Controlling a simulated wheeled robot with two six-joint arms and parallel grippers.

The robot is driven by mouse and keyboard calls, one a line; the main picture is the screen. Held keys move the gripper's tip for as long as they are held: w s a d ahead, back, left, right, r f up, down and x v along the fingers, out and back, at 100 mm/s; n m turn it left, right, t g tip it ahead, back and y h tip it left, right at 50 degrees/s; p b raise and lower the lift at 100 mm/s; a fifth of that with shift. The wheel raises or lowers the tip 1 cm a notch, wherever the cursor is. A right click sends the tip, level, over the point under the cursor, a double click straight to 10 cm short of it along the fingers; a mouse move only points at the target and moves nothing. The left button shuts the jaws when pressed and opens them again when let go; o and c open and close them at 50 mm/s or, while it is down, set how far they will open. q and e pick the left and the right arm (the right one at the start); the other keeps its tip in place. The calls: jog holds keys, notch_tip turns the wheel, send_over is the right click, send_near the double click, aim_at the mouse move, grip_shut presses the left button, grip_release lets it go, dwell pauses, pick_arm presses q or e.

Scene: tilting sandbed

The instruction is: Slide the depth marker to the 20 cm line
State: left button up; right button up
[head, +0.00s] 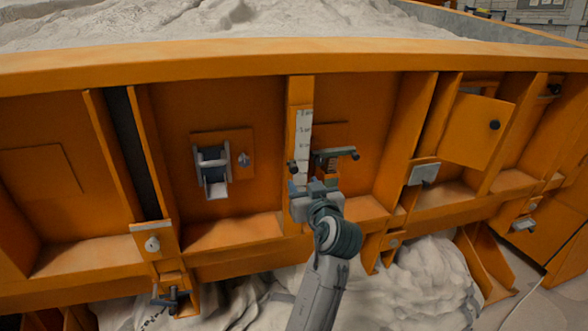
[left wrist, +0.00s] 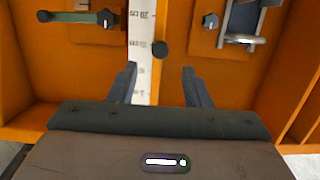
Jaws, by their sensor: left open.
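A white scale strip (head: 304,130) with dark marks runs up an orange post on the sandbed's front wall; its lettering is too small to read surely. It also shows in the left wrist view (left wrist: 142,60), upside down. A round black knob (left wrist: 160,49), apparently the depth marker's, sits at the strip's edge; it also shows in the head view (head: 292,167), near the strip's lower part. My left gripper (head: 307,186) is open just below the knob. In the left wrist view its fingers (left wrist: 160,68) stand apart, with the knob just beyond and between their tips. My right gripper is out of view.
A dark handle (head: 335,154) with a spring is right of the strip. A metal latch (head: 212,170) is on a plate to the left. An orange door (head: 478,130) with a black knob is farther right. Orange ribs stick out between the panels.

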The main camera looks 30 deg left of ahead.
aim_at(294, 172)
pick_arm(q)
jog(key=p+x, duration=0.3)
jog(key=x, duration=0.5)
jog(key=shift+w+a, duration=0.45)
jog(key=shift+a, duration=0.05)
grip_shut()
jog(key=shift+f, duration=0.15)
